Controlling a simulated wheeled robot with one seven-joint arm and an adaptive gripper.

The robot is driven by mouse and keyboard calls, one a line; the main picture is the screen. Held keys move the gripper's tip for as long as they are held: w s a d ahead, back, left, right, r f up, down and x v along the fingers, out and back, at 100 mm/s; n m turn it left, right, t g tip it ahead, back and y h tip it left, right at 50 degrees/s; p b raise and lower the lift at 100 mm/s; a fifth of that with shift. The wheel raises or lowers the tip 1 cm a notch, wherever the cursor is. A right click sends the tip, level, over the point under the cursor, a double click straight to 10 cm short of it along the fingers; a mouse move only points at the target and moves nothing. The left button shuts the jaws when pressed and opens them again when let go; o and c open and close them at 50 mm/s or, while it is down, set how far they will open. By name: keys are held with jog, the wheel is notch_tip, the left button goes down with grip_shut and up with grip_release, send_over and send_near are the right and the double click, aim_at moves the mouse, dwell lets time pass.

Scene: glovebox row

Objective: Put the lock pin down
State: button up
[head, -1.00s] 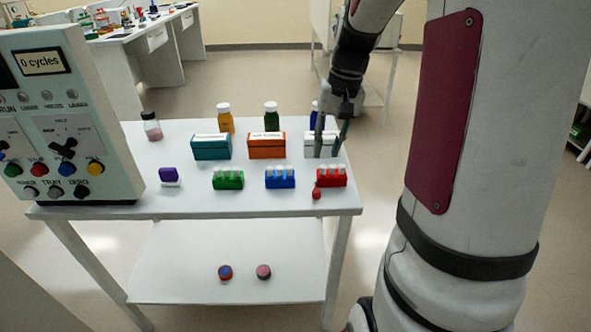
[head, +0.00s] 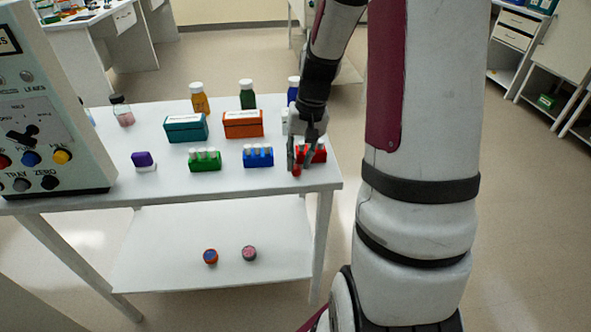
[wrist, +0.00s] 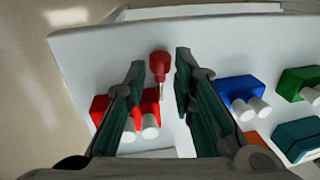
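The lock pin (wrist: 159,66) has a red knob and a short metal shaft. It is at the table's front edge area, just in front of the red rack (head: 313,155); it also shows in the head view (head: 296,170), partly beside my fingers. My gripper (wrist: 159,68) is open, with one finger on each side of the pin in the wrist view and gaps on both sides. In the head view my gripper (head: 302,160) is low over the red rack. I cannot tell whether the pin stands or lies on the table.
The white table (head: 225,185) holds a blue rack (head: 258,157), a green rack (head: 204,160), a teal box (head: 186,129), an orange box (head: 243,125) and several bottles. A control panel (head: 45,110) stands at left. Two round pieces lie on the lower shelf (head: 180,275).

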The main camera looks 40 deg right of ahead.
jog(key=shift+w+a+f, duration=0.1)
jog(key=shift+a+f, duration=0.1)
jog(key=shift+f, duration=1.05)
grip_shut()
jog(key=shift+r, duration=0.15)
